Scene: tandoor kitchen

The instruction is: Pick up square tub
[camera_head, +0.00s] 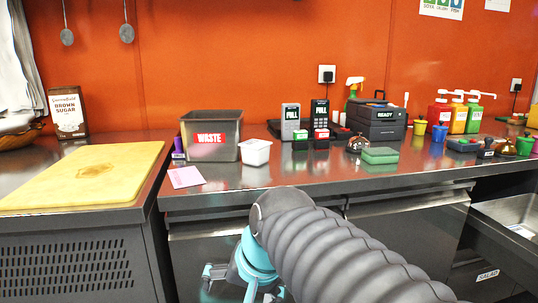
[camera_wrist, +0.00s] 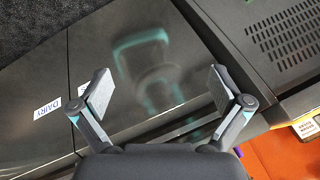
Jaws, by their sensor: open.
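A small white square tub (camera_head: 255,152) stands upright on the steel counter, just right of the grey bin marked WASTE. My gripper shows low in the head view (camera_head: 240,280), in front of the counter and below its top, well apart from the tub. In the wrist view my gripper (camera_wrist: 158,92) is open, its two pads wide apart with nothing between them. Beneath it are dark steel fronts with a blurred reflection. The tub is not seen in the wrist view.
The WASTE bin (camera_head: 211,138) stands close left of the tub, with a pink note (camera_head: 186,177) in front. A yellow board (camera_head: 85,175) lies left. Card readers (camera_head: 290,120), a bell (camera_head: 357,144) and a green sponge (camera_head: 380,155) stand right. Counter before the tub is clear.

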